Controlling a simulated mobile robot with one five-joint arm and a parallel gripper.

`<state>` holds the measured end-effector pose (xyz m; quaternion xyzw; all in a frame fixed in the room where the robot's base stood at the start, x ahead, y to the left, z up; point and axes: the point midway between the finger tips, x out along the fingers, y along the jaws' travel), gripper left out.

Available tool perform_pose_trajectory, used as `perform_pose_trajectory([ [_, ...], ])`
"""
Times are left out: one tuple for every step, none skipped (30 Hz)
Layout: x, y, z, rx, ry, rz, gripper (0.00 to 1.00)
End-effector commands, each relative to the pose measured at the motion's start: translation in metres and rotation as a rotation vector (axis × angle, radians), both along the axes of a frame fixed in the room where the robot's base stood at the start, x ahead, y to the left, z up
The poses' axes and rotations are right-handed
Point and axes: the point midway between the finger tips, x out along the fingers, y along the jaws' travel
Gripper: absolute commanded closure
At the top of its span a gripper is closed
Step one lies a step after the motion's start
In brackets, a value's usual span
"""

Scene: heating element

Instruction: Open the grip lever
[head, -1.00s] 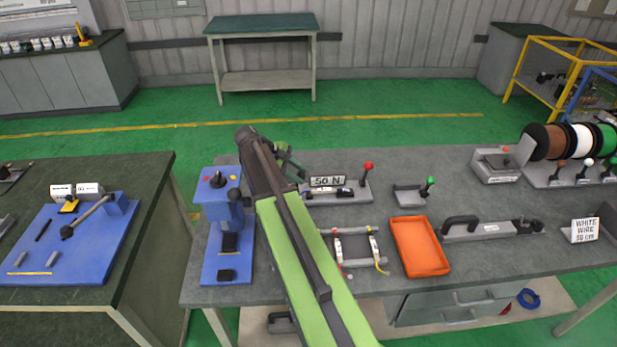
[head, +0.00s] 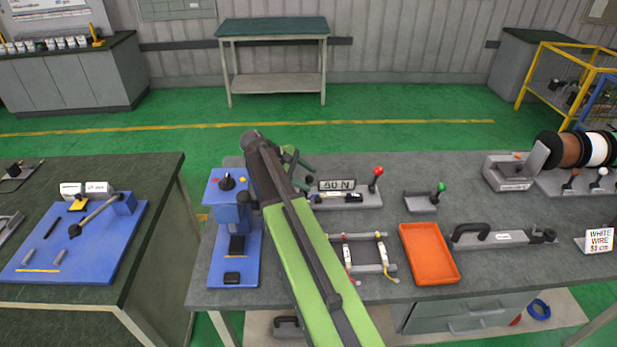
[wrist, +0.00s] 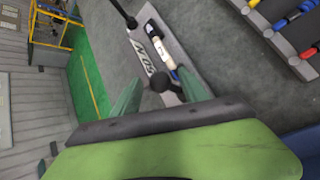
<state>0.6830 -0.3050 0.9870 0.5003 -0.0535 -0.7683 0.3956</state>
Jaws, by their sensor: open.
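The fixture marked 50 N (head: 337,185) stands on the grey bench, right of my arm. A lever with a red knob (head: 377,172) stands upright at its right end. It looks like the grip lever, though no label confirms this. In the wrist view the fixture (wrist: 176,50) lies beyond my fingers, with a dark lever shaft (wrist: 122,12) at its far end and the red knob out of frame. My gripper (wrist: 160,73) is open, its green fingers apart. A dark round knob (wrist: 158,83) shows between them; I cannot tell whether they touch it. In the head view my arm hides part of the fixture's left side.
A blue press stand (head: 232,235) is close left of my arm. A smaller green-knobbed lever (head: 441,187), an orange tray (head: 428,254) and a wire holder (head: 362,255) stand to the right. Bare bench lies between the red and green levers.

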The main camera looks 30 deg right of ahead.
Motion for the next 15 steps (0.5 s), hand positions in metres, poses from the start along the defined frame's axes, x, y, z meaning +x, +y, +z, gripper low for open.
perform_pose_trajectory([
  [0.0, 0.0, 0.0, 0.0, 0.0, 0.0, 0.48],
  [0.0, 0.0, 0.0, 0.001, 0.001, 0.0, 0.48],
  [0.0, 0.0, 0.001, 0.001, 0.0, 0.0, 0.48],
  [0.0, 0.0, 0.003, 0.001, 0.0, 0.0, 0.48],
  [-0.001, 0.0, 0.006, 0.001, 0.0, 0.0, 0.48],
  [-0.001, 0.0, 0.012, 0.001, 0.0, 0.0, 0.48],
  [-0.001, 0.0, 0.017, 0.001, 0.0, 0.0, 0.48],
  [-0.001, 0.0, 0.023, 0.001, 0.0, 0.0, 0.48],
  [-0.001, 0.0, 0.033, 0.001, 0.0, 0.0, 0.48],
  [-0.002, 0.0, 0.04, 0.0, 0.0, 0.0, 0.48],
  [-0.002, 0.0, 0.048, 0.0, 0.0, 0.0, 0.48],
  [-0.004, -0.001, 0.057, 0.0, -0.001, -0.001, 0.48],
  [-0.015, -0.007, 0.057, -0.001, 0.0, -0.004, 0.48],
  [-0.022, -0.011, 0.061, -0.001, 0.0, -0.004, 0.48],
  [-0.03, -0.016, 0.067, -0.001, -0.001, -0.003, 0.48],
])
